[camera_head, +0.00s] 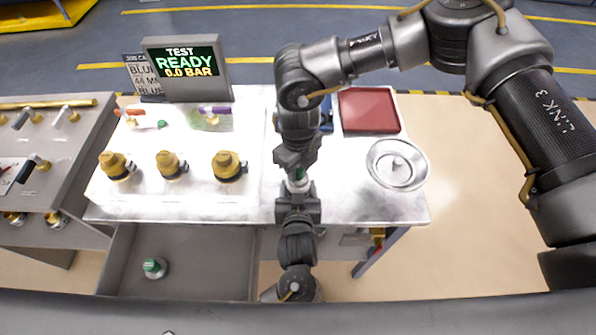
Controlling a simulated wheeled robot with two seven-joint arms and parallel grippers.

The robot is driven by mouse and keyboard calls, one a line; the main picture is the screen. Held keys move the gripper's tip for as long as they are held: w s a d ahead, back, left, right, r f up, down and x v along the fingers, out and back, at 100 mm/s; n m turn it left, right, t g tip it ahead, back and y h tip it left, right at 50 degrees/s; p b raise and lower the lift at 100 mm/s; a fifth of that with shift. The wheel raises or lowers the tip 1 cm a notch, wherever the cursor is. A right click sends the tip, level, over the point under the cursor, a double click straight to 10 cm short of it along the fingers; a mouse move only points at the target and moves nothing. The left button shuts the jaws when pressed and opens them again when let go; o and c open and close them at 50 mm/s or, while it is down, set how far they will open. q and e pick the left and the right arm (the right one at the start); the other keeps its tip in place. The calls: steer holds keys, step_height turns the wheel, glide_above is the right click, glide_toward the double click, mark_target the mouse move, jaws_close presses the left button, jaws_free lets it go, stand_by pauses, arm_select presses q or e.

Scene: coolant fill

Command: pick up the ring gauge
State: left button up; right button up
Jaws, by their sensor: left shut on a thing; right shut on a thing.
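A small green and silver piece (298,184) is held between my two grippers above the front of the white bench. I cannot tell for sure whether it is the ring gauge, since the jaws hide much of it. My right gripper (296,163) points down and is shut on it from above. My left gripper (298,200) reaches up from below and is shut on it as well. A similar green-topped silver piece (154,267) stands in the open grey drawer (205,271) at the lower left.
Several brass fittings (170,165) stand on the bench's left block, with a READY display (184,66) behind. A red tray (369,110) and a round silver dish (397,164) are on the right. The bench's front right (365,208) is clear.

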steer(key=shift+c, duration=0.3)
step_height(320, 180, up, 14)
stand_by(1.0)
arm_select(q)
steer(key=o, duration=1)
steer(key=shift+s, duration=0.1)
steer(key=v, duration=1.2)
arm_select(e)
steer(key=shift+s+f, duration=0.1)
